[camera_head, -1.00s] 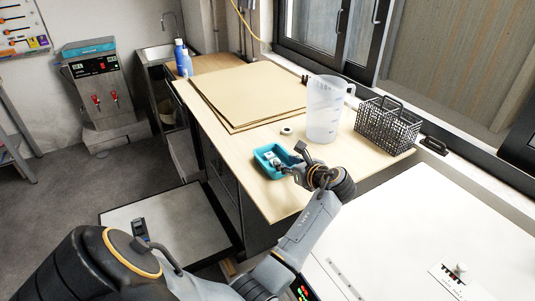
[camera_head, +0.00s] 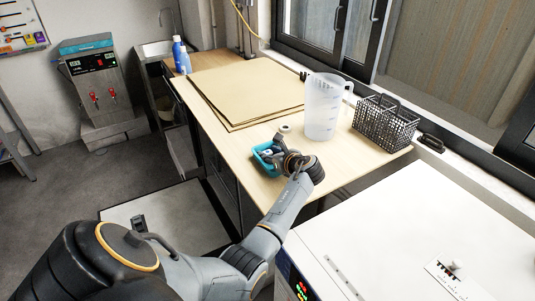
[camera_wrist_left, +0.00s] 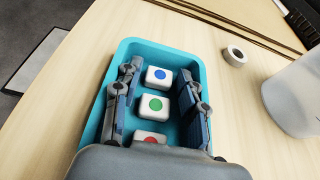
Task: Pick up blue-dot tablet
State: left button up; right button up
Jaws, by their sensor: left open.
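The blue-dot tablet (camera_wrist_left: 159,77) is a white block with a blue dot, lying in a teal tray (camera_wrist_left: 131,45) in the left wrist view. A green-dot tablet (camera_wrist_left: 154,105) and a red-dot tablet (camera_wrist_left: 150,138) lie in line with it, nearer my wrist. My left gripper (camera_wrist_left: 160,84) is open over the tray, with one finger on each side of the row and no clear contact with the blue-dot tablet. In the head view the teal tray (camera_head: 262,158) is partly hidden by my left gripper (camera_head: 279,148). My right gripper is not in view.
A roll of tape (camera_head: 284,129), a clear measuring jug (camera_head: 323,106) and a black wire basket (camera_head: 385,123) stand near the tray on the wooden table (camera_head: 235,146). Flat brown boards (camera_head: 246,91) lie behind. A white-topped oven (camera_head: 410,235) stands at the front right.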

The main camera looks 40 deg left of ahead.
pick_arm(q)
jog(key=c, duration=0.6)
jog(key=shift+r, duration=0.1)
